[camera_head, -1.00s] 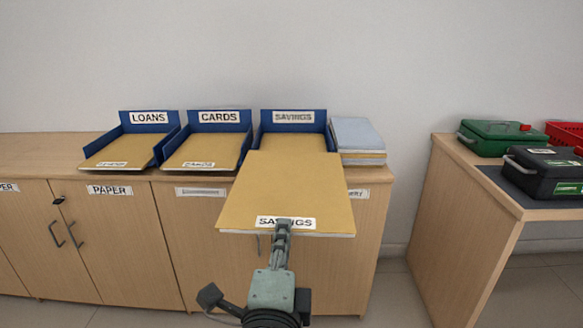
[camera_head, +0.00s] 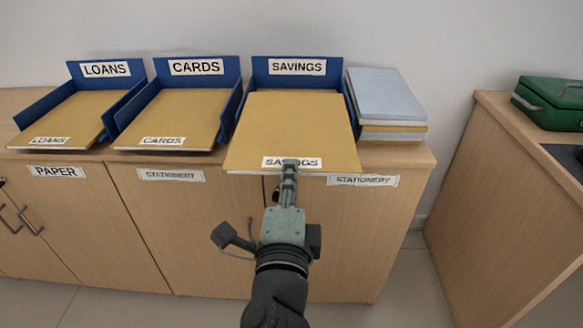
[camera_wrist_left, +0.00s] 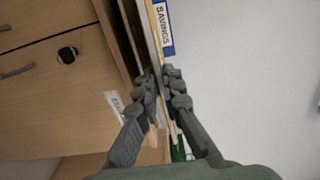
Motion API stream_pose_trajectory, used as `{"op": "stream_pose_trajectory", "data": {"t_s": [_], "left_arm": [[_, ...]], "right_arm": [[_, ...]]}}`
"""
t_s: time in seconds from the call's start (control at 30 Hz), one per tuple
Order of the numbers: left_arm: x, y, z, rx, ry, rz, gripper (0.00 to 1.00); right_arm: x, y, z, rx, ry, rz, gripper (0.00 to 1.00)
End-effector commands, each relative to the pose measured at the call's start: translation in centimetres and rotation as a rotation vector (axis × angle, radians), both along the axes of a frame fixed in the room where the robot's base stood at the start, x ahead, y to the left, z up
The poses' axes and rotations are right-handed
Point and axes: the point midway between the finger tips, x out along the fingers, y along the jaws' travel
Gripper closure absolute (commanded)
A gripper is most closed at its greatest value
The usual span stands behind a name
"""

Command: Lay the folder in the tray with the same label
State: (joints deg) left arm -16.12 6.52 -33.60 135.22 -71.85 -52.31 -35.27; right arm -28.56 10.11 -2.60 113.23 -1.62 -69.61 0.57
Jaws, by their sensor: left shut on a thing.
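The tan folder (camera_head: 295,125) has a SAVINGS label on its near edge. My left gripper (camera_head: 290,165) is shut on that near edge, by the label. The folder lies about level over the blue SAVINGS tray (camera_head: 335,72), far edge close to the labelled back wall; its near edge juts past the counter front. I cannot tell whether it touches what is below; it hides the tray's floor. In the left wrist view the gripper (camera_wrist_left: 163,78) pinches the folder (camera_wrist_left: 150,35) edge, with the tray's label behind. My right gripper is not in view.
The CARDS tray (camera_head: 237,72) and LOANS tray (camera_head: 75,75) stand to the left, each with a labelled tan folder. A stack of grey-blue and tan folders (camera_head: 385,95) sits close on the right. A green box (camera_head: 555,100) is on the right table.

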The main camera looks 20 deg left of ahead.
Motion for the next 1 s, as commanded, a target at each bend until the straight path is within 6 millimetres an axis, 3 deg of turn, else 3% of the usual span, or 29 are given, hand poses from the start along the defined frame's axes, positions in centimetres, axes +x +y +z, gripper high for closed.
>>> {"op": "stream_pose_trajectory", "data": {"t_s": [0.37, 0.8, 1.0], "left_arm": [[0.7, 0.2, -0.7, 0.002, -0.004, -0.001, 1.0], [4.5, 1.3, -2.4, 0.002, -0.004, -0.001, 1.0], [6.5, 1.9, -2.2, 0.002, -0.004, -0.001, 1.0]], "right_arm": [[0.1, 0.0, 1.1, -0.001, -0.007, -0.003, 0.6], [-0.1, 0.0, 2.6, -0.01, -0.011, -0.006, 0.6], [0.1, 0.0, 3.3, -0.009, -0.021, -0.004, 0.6]]}}
